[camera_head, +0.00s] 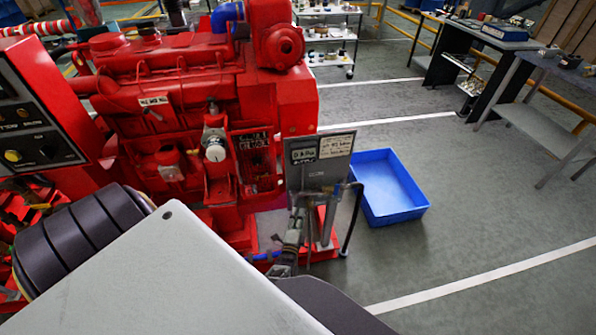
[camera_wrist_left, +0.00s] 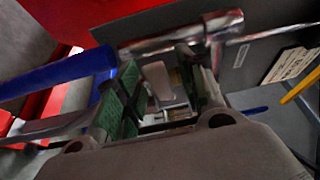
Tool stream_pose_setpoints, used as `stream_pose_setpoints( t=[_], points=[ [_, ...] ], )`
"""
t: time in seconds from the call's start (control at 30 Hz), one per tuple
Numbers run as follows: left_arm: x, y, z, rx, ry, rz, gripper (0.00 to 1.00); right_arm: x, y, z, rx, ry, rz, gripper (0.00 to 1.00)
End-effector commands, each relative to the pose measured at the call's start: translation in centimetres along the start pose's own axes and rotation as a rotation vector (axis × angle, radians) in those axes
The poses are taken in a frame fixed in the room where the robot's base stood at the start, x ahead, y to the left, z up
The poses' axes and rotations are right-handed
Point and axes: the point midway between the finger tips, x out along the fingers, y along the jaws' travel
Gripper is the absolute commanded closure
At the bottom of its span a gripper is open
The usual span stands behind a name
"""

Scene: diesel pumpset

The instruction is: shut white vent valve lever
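A pale, whitish lever (camera_wrist_left: 157,80) stands between the fingers of my left gripper (camera_wrist_left: 163,95) in the left wrist view. The fingers have green inner pads and stand apart on either side of it, with gaps showing. A silvery pipe (camera_wrist_left: 180,38) runs across just beyond the fingertips. In the head view my left gripper (camera_head: 292,240) is beside the pipework in front of a grey labelled panel (camera_head: 320,160); the white lever cannot be made out there. My right gripper is not in view.
A blue bar (camera_wrist_left: 60,74) lies left of the fingers and a yellow bar (camera_wrist_left: 302,86) to the right. A red engine (camera_head: 180,90) fills the left. A blue bin (camera_head: 385,185) is on the floor behind the panel. Open floor lies to the right.

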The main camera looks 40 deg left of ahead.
Motion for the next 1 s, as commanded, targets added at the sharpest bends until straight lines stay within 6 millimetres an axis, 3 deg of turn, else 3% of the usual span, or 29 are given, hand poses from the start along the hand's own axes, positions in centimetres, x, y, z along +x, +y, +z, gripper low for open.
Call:
stream_pose_setpoints(
  t=[1.0],
  points=[
    [-8.3,0.5,-0.5,-0.004,0.005,0.013,0.61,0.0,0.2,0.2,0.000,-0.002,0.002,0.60]
  ],
)
